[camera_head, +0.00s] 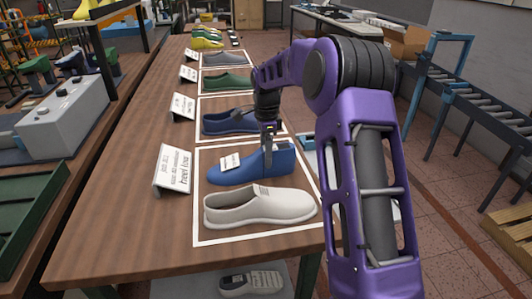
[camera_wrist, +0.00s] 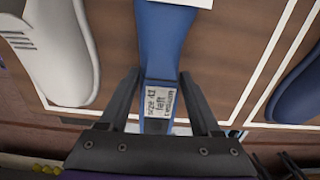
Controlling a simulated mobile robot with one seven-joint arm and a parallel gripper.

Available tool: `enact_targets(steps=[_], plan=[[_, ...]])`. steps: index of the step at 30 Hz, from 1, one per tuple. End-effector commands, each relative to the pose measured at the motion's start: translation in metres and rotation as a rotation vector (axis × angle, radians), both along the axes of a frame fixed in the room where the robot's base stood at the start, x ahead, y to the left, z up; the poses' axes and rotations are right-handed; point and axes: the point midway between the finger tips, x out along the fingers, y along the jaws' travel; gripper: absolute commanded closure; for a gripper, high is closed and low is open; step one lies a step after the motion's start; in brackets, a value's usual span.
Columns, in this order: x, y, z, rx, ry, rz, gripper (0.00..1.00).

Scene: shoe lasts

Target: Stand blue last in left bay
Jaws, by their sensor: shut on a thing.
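The blue last (camera_head: 232,173) is in the nearest white-outlined bay (camera_head: 198,238) on the wooden table, toe to the left, roughly level. I cannot tell whether its sole touches the table. My gripper (camera_head: 267,168) points down and is shut on it near the heel end. In the wrist view the blue last (camera_wrist: 165,35) runs between my fingers (camera_wrist: 160,105), with a white label (camera_wrist: 160,103) reading size 42, left. A white shoe (camera_head: 260,208) lies beside it in the same bay, nearer the camera; it also shows in the wrist view (camera_wrist: 62,45).
A folded sign (camera_head: 173,168) with "heel toe" writing stands left of the bay. Farther bays hold a dark blue shoe (camera_head: 225,122), a green shoe (camera_head: 227,82) and a grey shoe (camera_head: 222,59). A roller conveyor (camera_head: 470,105) stands right. The table's left strip is mostly clear.

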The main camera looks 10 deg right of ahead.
Motion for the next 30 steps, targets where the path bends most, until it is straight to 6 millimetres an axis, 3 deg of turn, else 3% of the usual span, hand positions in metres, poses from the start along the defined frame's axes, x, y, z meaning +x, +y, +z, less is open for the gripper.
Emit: enact_targets(steps=[3, 4, 9, 20, 25, 30], plan=[[0.001, 0.0, 0.001, 0.0, -0.002, 0.0, 1.0], [0.001, 0.0, 0.001, 0.0, -0.002, 0.0, 0.34], [0.0, 0.0, 0.001, 0.0, -0.002, 0.0, 0.03], [0.0, 0.0, 0.002, -0.001, 0.001, 0.0, 0.0], [0.001, 0.0, 0.025, -0.001, -0.003, 0.002, 0.0], [0.001, 0.0, 0.066, -0.001, -0.005, 0.0, 0.0]])
